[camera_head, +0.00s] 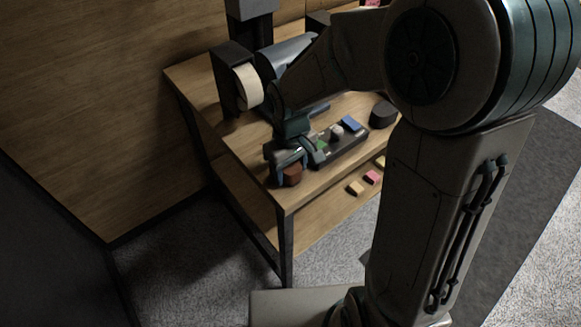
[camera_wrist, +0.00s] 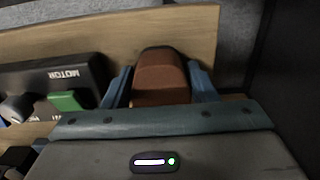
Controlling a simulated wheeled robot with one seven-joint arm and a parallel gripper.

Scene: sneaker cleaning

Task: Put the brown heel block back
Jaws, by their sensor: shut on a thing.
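The brown heel block (camera_head: 292,176) is at my gripper, near the front left corner of the table's wooden top. My gripper (camera_head: 288,168) points down with its jaws closed on the block. In the wrist view, the brown heel block (camera_wrist: 160,78) sits between the two blue fingers of my gripper (camera_wrist: 161,90), one on each side. Its top face and front side show there. I cannot tell whether its underside touches the table top.
A dark control panel marked MOTOR (camera_wrist: 55,80), with a green switch (camera_wrist: 71,101), lies beside the gripper. A cream roller (camera_head: 248,86) stands behind, a dark round object (camera_head: 383,114) to the right. The lower shelf (camera_head: 318,222) holds small blocks (camera_head: 356,188). A wooden wall (camera_head: 90,110) stands left.

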